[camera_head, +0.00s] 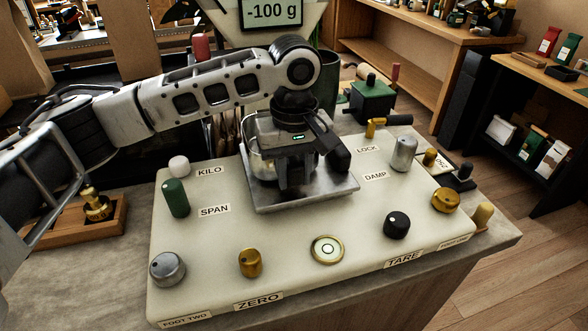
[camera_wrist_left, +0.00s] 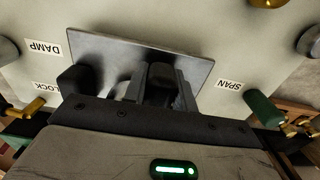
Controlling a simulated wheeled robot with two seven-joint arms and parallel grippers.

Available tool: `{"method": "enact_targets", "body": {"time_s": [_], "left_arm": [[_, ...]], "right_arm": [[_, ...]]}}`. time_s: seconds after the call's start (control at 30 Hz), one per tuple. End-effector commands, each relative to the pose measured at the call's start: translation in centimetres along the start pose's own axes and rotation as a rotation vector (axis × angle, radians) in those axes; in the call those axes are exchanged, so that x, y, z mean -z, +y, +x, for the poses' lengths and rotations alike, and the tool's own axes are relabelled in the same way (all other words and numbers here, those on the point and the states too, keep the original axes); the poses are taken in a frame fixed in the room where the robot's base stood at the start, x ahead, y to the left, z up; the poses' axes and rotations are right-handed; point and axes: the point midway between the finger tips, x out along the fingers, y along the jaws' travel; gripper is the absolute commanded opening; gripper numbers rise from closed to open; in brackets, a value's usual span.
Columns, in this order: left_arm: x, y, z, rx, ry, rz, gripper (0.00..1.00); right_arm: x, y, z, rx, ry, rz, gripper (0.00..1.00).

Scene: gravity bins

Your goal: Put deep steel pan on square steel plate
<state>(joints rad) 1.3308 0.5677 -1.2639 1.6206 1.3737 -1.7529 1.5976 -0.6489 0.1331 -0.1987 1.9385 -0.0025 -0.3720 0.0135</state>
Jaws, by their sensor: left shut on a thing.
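The deep steel pan (camera_head: 257,140) shows in the head view as a shiny curved wall, partly hidden behind my left gripper. It is over the back left part of the square steel plate (camera_head: 310,198). I cannot tell whether its base touches the plate. My left gripper (camera_head: 295,185) points down over the plate and is shut on the pan. My right gripper is not in view.
The plate sits on a cream scale body with knobs around it: a green SPAN knob (camera_head: 175,197), a steel DAMP knob (camera_head: 403,153) and a black knob (camera_head: 396,225). The display (camera_head: 272,12) reads -100 g. A green box (camera_head: 372,101) stands behind.

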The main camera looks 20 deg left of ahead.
Motion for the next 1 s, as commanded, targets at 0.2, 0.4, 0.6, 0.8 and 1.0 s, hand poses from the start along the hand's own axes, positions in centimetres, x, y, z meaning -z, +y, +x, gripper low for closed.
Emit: {"method": "enact_targets", "body": {"time_s": [0.2, 0.4, 0.6, 0.8, 1.0], "left_arm": [[-0.01, 0.02, 0.16, 0.000, 0.000, 0.000, 0.00], [0.00, 0.02, 0.47, 0.000, 0.000, 0.000, 0.00], [0.01, 0.02, 0.78, 0.000, 0.000, 0.000, 0.00], [0.02, 0.03, 0.95, 0.000, 0.001, 0.000, 0.41], [0.01, 0.02, 0.95, 0.000, 0.000, 0.000, 0.52]], "right_arm": [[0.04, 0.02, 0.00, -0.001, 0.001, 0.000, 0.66], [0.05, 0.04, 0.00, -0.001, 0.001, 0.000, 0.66], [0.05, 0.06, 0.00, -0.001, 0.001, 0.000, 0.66], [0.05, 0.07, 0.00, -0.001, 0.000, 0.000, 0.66], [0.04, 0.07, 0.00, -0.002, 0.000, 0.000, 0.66]]}}
